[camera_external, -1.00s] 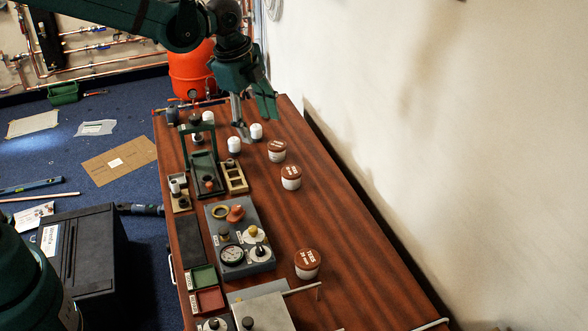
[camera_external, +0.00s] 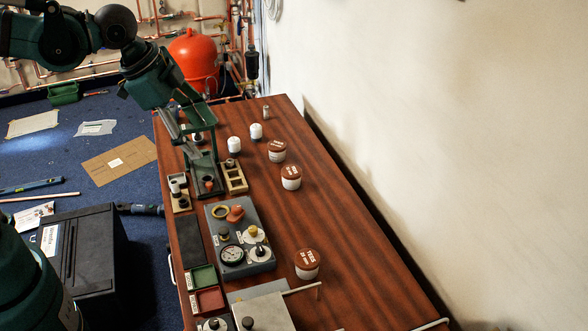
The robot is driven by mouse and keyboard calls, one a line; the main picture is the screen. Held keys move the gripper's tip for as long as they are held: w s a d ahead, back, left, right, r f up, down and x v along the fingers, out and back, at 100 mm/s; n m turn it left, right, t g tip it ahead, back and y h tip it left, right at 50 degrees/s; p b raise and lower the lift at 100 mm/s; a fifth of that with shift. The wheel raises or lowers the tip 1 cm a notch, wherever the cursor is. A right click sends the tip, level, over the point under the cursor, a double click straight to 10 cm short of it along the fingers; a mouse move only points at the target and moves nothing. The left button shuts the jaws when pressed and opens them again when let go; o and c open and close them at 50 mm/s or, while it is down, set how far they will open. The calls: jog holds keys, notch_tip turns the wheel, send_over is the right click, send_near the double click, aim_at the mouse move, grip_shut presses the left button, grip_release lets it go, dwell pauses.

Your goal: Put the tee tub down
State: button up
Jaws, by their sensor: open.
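A white tub with a brown lid (camera_external: 307,264), whose label seems to read TEES, stands upright on the wooden bench (camera_external: 335,220) at right of the grey fixture block. Two similar lidded tubs (camera_external: 291,178) and (camera_external: 277,151) stand farther back; their labels are too small to read. My gripper (camera_external: 180,138) is open at the left edge of the bench, by the dark green frame (camera_external: 207,152). It is far from the tubs, and its fingertips are partly lost against the frame.
The grey fixture block (camera_external: 232,262) carries a gauge and knobs. A small metallic piece (camera_external: 266,112) stands near the far end. Red and green trays (camera_external: 208,300) lie in front. The bench's right side is mostly clear.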

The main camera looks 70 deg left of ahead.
jog(key=s+d+f+n+t, duration=0.1)
jog(key=s+d+n, duration=0.1)
jog(key=s, duration=0.5)
jog(key=s+d+f+n+t, duration=0.1)
jog(key=s+d+f+n, duration=0.1)
jog(key=s, duration=0.5)
jog(key=shift+s+d+f+n, duration=0.2)
jog(key=shift+s+d+n, duration=0.05)
jog(key=shift+d+n, duration=0.4)
jog(key=shift+o, duration=0.5)
jog(key=shift+w, duration=0.1)
dwell(0.4)
jog(key=m+g+h, duration=0.4)
jog(key=m+g, duration=0.1)
jog(key=m, duration=0.8)
send_over(298, 253)
notch_tip(298, 253, down, 24)
jog(key=shift+f, duration=0.1)
jog(key=shift+f+h, duration=0.3)
